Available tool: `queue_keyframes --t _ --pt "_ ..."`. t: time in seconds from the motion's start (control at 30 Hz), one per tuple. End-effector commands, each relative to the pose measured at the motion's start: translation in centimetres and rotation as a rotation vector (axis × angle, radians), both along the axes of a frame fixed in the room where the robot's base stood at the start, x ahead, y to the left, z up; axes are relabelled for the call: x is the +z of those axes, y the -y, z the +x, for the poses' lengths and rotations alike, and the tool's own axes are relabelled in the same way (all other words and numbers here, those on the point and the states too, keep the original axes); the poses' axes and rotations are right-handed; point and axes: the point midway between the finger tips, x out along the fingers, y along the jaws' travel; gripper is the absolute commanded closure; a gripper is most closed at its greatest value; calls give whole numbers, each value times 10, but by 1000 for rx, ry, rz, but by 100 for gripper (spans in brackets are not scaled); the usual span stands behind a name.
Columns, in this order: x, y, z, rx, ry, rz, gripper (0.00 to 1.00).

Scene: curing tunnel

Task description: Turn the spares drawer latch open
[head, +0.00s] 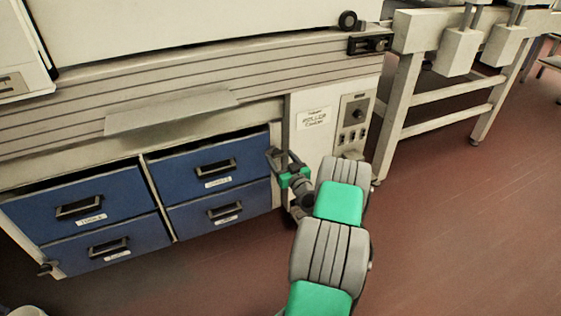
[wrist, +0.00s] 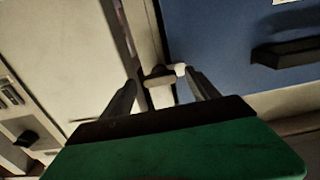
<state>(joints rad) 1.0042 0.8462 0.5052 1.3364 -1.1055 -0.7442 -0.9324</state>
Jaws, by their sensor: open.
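The blue upper right drawer (head: 172,177), with a label that seems to read spares, is shut in the cabinet; it also fills the upper right of the wrist view (wrist: 225,45). My gripper (head: 279,157) is at this drawer's right edge, by the cabinet post. In the wrist view my gripper (wrist: 163,88) is open, one finger on each side of a small latch (wrist: 158,82). The latch has a pale lever and a dark rounded top. I cannot tell whether the fingers touch it. In the head view the latch is hidden behind my gripper.
Several more blue drawers, such as the upper left one (head: 80,205), are in the cabinet. A sloping pale plate (head: 165,112) juts out above them. A control panel (head: 354,118) is on the white housing to the right. The red floor (head: 460,220) on the right is clear.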

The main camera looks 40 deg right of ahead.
Motion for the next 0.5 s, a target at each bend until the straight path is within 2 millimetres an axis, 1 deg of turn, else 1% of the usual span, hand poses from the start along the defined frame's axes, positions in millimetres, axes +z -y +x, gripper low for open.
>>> queue_keyframes --t 0.23,0.27,0.5 --pt "0 0 2 0 0 0 31" --pt "0 0 3 0 0 0 33" --pt "0 0 2 1 0 0 52"
